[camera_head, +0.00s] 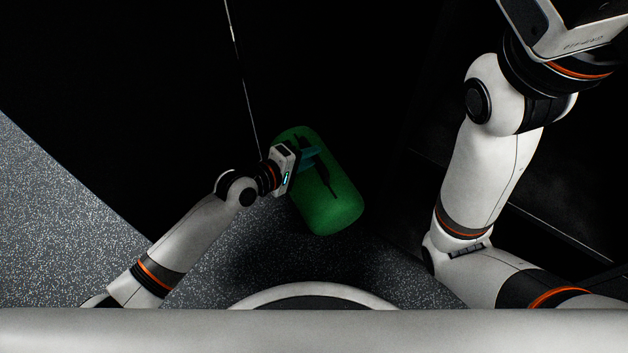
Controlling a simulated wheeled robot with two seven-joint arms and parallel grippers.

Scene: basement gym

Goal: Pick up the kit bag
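The kit bag (336,210) is a green, rounded bag with dark straps or handles on top, in the middle of the head view on or just above the speckled floor. My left gripper (314,165) is at the bag's upper left part, over the dark handle area. Its fingers are dark and blend with the handle, so I cannot tell if they are closed on it. My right arm (490,180) is raised on the right side, and its gripper is outside the picture.
The grey speckled floor (60,210) shows at the left and around the bag's near side. Very dark surfaces fill the back and the right, with a faint edge at the lower right. A thin light line (243,80) runs down towards my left wrist.

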